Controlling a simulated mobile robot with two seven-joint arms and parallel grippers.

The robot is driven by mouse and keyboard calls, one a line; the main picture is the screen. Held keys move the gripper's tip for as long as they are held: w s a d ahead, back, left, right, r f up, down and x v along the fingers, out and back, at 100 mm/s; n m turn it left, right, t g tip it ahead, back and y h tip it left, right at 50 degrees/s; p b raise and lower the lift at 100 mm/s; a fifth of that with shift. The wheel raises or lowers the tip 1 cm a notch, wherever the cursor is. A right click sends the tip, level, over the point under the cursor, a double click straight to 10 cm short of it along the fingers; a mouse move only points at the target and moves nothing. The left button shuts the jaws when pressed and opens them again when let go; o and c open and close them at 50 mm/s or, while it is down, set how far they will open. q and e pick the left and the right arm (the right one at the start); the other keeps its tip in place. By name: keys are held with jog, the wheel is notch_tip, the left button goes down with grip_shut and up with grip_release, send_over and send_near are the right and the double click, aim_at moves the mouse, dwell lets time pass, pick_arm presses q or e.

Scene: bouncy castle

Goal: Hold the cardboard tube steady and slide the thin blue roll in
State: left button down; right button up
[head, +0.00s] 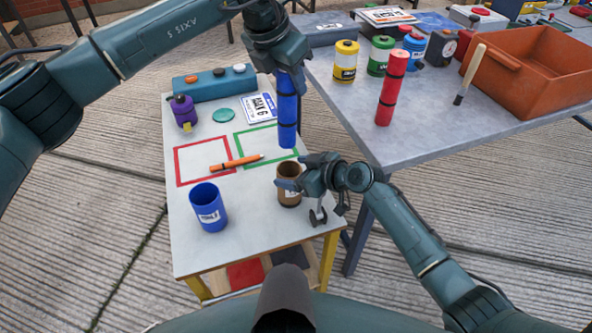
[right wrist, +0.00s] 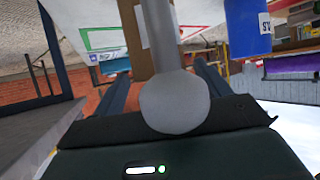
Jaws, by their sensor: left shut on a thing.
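The thin blue roll (head: 287,115), with dark bands, hangs nearly upright from my left gripper (head: 284,70), which is shut on its upper end. Its lower end appears just above and apart from the cardboard tube in the head view. The brown cardboard tube (head: 290,196) stands upright near the small table's right edge, with a white label. My right gripper (head: 298,182) is at the tube from the right, one finger across its near side. In the right wrist view the fingers (right wrist: 163,90) stand apart with the tube (right wrist: 133,35) between them; a grey knobbed piece hides part of it.
A blue cup (head: 208,208) stands left of the tube. An orange marker (head: 235,163) lies across the red and green outlines. A purple object (head: 184,112) and a blue box (head: 214,84) are farther back. The grey table (head: 440,105) at right holds a red roll (head: 392,88) and an orange bin (head: 530,70).

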jog(key=c, duration=1.2)
pick_arm(q)
jog(key=shift+f+n+t, duration=0.4)
jog(key=shift+f+n, duration=0.5)
notch_tip(320, 180, down, 18)
